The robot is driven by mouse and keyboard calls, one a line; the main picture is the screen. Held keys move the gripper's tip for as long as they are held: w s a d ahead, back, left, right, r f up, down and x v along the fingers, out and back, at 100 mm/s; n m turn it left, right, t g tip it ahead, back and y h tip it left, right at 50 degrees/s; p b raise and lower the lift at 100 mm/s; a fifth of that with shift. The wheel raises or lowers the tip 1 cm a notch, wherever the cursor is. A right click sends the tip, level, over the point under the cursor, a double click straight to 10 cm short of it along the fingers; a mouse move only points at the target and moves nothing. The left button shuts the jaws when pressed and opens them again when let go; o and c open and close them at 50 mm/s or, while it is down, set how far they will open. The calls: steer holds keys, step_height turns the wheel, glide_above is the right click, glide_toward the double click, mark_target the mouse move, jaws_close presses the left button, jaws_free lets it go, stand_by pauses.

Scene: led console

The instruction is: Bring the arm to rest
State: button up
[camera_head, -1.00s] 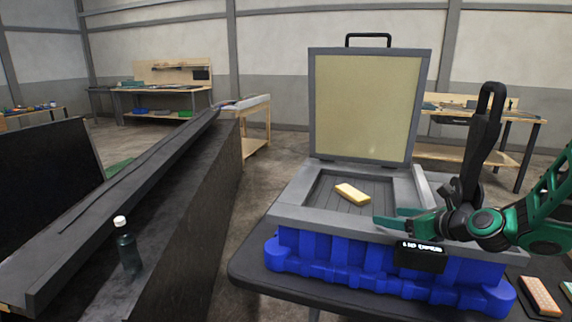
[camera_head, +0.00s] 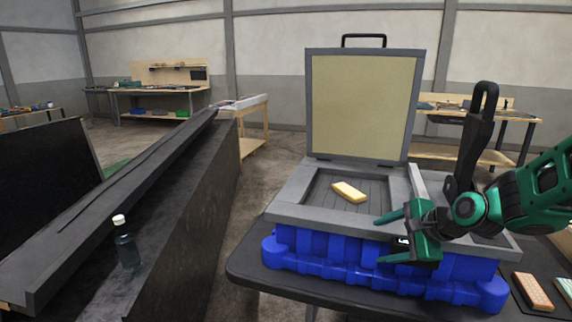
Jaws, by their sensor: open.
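My gripper (camera_head: 385,240) is green and hangs at the front right of a grey case on a blue base (camera_head: 340,262). Its two fingers point left and stand apart, with nothing between them. My arm (camera_head: 500,205) comes in from the right edge. The case's lid (camera_head: 362,105) stands upright at the back, with its pale inner panel facing me. A small black label plate on the case's front is mostly hidden behind my gripper.
A black upright handle-like part (camera_head: 478,130) rises behind my arm. Two patterned blocks lie at the right on the dark table (camera_head: 250,270), the nearer one orange (camera_head: 533,292). A dark bottle (camera_head: 126,245) with a white cap stands on the grey bench at left. Workbenches stand farther back.

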steer(key=s+d+n+g+h, duration=0.1)
steer(key=s+d, duration=0.4)
steer(key=s, duration=0.5)
steer(key=s+d+n+g+h, duration=0.2)
steer(key=s+d+n+g, duration=0.2)
steer(key=s, duration=0.7)
steer(key=s+d+n+g+h, duration=0.1)
steer(key=s+d+n+g, duration=0.2)
steer(key=s, duration=0.7)
steer(key=d+n, duration=0.2)
steer(key=d, duration=0.1)
steer(key=shift+s+d+n, duration=0.25)
steer(key=shift+s+n, duration=0.05)
steer(key=shift+s, duration=0.1)
steer(key=shift+w+f+h, duration=0.25)
steer(key=shift+w+h, duration=0.05)
steer(key=shift+w, duration=0.3)
